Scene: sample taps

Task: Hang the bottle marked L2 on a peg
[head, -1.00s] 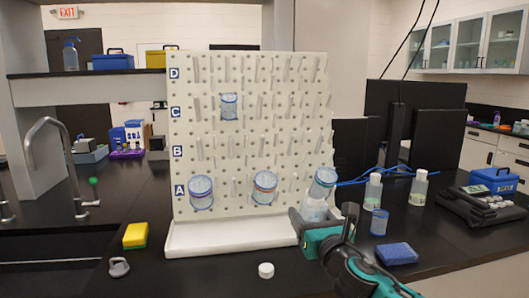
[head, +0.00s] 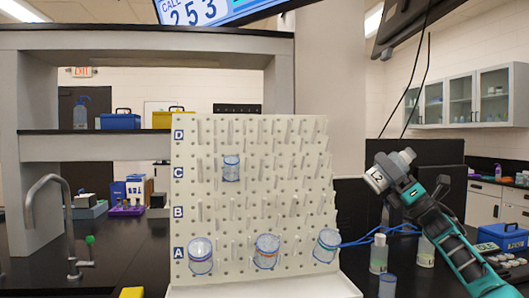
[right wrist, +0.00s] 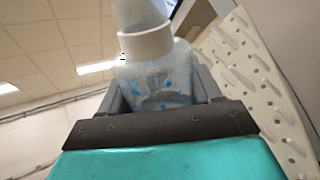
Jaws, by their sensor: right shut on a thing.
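My right gripper (head: 394,176) is shut on a clear bottle marked L2 (head: 377,178). It holds the bottle raised in the air to the right of the pegboard (head: 185,222), about level with row C and apart from the board. The bottle is tilted, its pale neck and cap toward the upper right. In the right wrist view the bottle (right wrist: 160,82) sits between the jaws, with the board (right wrist: 262,75) to the right. The board has lettered rows A to D of white pegs, many of them bare. My left gripper is not in view.
Blue-rimmed containers are on the board: one in row C (head: 231,169), three in row A (head: 200,256), (head: 267,252), (head: 327,246). Small bottles (head: 378,254) stand right of the board. A dark monitor (head: 350,205) is behind; a tap (head: 68,230) is left.

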